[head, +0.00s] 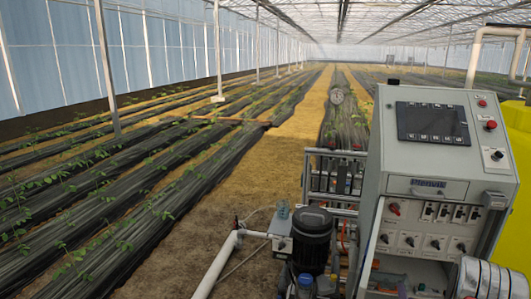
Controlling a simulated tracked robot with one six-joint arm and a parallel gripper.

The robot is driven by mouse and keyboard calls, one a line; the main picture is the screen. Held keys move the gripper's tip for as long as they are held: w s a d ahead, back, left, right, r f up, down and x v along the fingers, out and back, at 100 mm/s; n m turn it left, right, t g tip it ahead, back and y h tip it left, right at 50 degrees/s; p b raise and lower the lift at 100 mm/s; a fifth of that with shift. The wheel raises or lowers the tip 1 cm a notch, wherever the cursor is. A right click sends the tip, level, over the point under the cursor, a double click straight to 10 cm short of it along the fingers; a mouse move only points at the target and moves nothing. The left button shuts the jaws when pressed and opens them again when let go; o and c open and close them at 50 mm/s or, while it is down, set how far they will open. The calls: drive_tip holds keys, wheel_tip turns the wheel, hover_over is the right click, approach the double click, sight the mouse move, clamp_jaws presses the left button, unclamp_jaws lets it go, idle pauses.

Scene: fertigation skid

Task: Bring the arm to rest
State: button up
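No part of my arm or my gripper can be made out in the head view, so its pose and finger opening are not shown. The fertigation skid stands at the right. Its grey control cabinet (424,170) carries a dark screen (433,123) on its sloped top. Several knobs and switches (432,213) sit on the panel below.
A dark pump motor (311,240) and a white pipe (216,264) stand at the lower middle. A yellow tank (518,145) is behind the cabinet. Plant rows (110,200) fill the left. A bare soil path (270,165) runs between rows and skid.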

drive_tip(key=s+f+m+g, duration=0.6)
drive_tip(key=f+m, duration=0.2)
drive_tip(key=f, duration=0.4)
drive_tip(key=s+a+m+g+y, duration=0.1)
drive_tip(key=s+a+m+g, duration=0.1)
drive_tip(key=s+m+g, duration=0.3)
drive_tip(key=s+a+r+m+y, duration=0.1)
drive_tip(key=s+a+r+m, duration=0.2)
drive_tip(key=s+a+r, duration=0.4)
drive_tip(key=s+a+r+m+y, duration=0.1)
drive_tip(key=s+a+r+m, duration=0.2)
drive_tip(key=s+a+r, duration=0.5)
drive_tip(key=s+a+r+m+y, duration=0.1)
drive_tip(key=s+a+r+m, duration=0.2)
drive_tip(key=s+a+r, duration=0.5)
drive_tip(key=a+r, duration=0.3)
drive_tip(key=r, duration=0.6)
drive_tip(key=a+r, duration=0.4)
drive_tip(key=r, duration=0.5)
drive_tip(key=shift+a+r+m+g, duration=0.15)
drive_tip(key=shift+r+m+g, duration=0.05)
drive_tip(key=shift+m+g, duration=0.2)
drive_tip(key=shift+c, duration=0.6)
